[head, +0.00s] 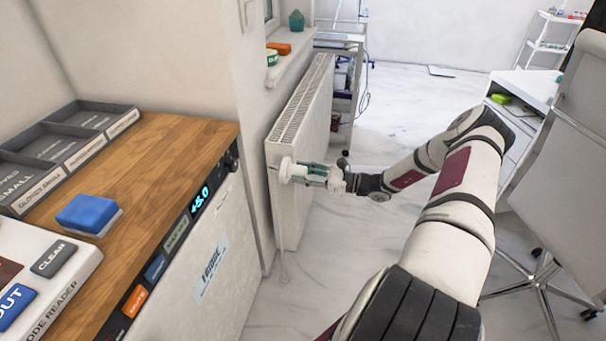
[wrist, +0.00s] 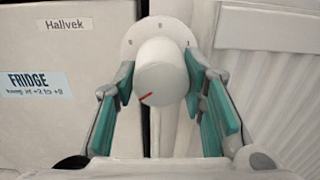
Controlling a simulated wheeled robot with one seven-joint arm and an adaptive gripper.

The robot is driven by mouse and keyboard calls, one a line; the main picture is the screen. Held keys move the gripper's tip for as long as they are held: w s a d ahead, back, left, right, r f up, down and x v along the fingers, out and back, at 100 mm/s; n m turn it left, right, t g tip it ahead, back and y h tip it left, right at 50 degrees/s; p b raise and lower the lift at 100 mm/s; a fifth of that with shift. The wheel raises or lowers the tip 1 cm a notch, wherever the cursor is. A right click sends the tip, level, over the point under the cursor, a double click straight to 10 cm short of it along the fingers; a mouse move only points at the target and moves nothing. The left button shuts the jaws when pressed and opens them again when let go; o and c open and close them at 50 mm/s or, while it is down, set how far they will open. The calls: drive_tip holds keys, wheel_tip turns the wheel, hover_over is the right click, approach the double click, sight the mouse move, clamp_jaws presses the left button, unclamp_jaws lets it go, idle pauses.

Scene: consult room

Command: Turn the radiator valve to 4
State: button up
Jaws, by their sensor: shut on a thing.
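The white radiator valve knob (wrist: 161,78) is in the middle of the wrist view. Its red pointer line sits at its lower left. Behind it is a pale round collar (wrist: 158,26) with small dark marks, too small to read surely. The valve (head: 285,170) also shows in the head view, at the near end of the white radiator (head: 303,125). My gripper (head: 303,171) is shut on the knob, with one green-padded finger on its left and one on its right. The knob's underside and the lower part of the collar are hidden.
A fridge (head: 205,270) with a wooden top stands left of the radiator; the top holds grey trays (head: 68,143), a blue sponge (head: 89,214) and a code reader (head: 50,262). A white chair (head: 570,130) is at right. The floor (head: 400,100) beyond the radiator is mostly open.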

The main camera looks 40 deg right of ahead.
drive_tip(key=shift+m, duration=0.6)
drive_tip(key=o, duration=1.2)
drive_tip(key=shift+c, duration=0.2)
drive_tip(key=v, duration=1.2)
